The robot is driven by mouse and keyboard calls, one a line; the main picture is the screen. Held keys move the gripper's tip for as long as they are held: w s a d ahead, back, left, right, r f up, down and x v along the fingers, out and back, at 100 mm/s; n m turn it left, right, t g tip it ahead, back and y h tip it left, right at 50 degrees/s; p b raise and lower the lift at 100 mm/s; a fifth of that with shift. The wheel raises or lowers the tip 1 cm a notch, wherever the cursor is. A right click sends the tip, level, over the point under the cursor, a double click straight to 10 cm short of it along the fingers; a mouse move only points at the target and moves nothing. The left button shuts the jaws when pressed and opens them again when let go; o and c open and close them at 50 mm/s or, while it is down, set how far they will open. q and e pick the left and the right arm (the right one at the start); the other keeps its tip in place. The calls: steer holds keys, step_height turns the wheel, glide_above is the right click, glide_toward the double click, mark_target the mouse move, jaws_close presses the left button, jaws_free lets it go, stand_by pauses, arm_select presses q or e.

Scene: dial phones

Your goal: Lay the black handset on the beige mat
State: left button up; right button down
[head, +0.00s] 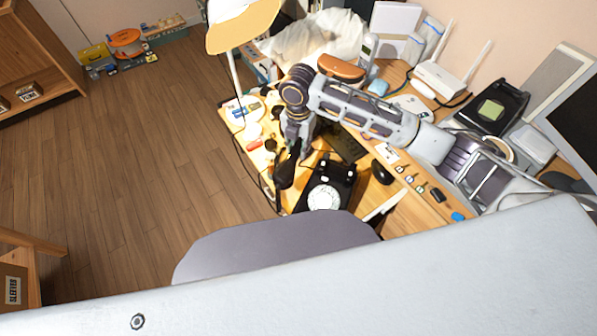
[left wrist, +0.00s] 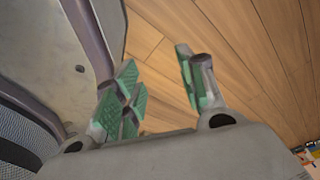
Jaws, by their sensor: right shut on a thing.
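The black handset (head: 286,174) hangs at the left side of the black dial phone (head: 340,180), whose white dial faces up. My right gripper (head: 294,152) points down at the handset's upper end and is shut on it. The gripper hides part of the handset, and I cannot tell how far it is clear of the desk. I cannot clearly make out the beige mat. In the left wrist view, my left gripper (left wrist: 160,92) is open and empty, with its green-padded fingers apart above the wooden floor.
The wooden desk (head: 425,212) is crowded. A black mouse (head: 382,172) lies right of the phone and a lamp (head: 240,25) stands at the left. A white router (head: 440,78) and another black device (head: 492,107) are at the back. Open floor (head: 130,170) lies left.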

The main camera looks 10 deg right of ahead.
arm_select(q)
steer(key=shift+w+d+r+b, duration=0.1)
steer(key=shift+w+d+b, duration=0.1)
steer(key=shift+w, duration=0.25)
steer(key=shift+w+d+r+b, duration=0.1)
steer(key=shift+w+d+b, duration=0.1)
steer(key=shift+w, duration=0.2)
arm_select(e)
step_height(320, 180, down, 5)
arm_select(q)
steer(key=shift+s+f, duration=0.1)
steer(key=shift+s, duration=0.1)
arm_select(e)
steer(key=shift+f, duration=0.65)
step_height(320, 180, down, 3)
steer(key=shift+b, duration=0.3)
steer(key=shift+f, duration=0.35)
arm_select(q)
steer(key=shift+w+d+r, duration=0.25)
steer(key=shift+w+d, duration=0.35)
steer(key=shift+w, duration=0.25)
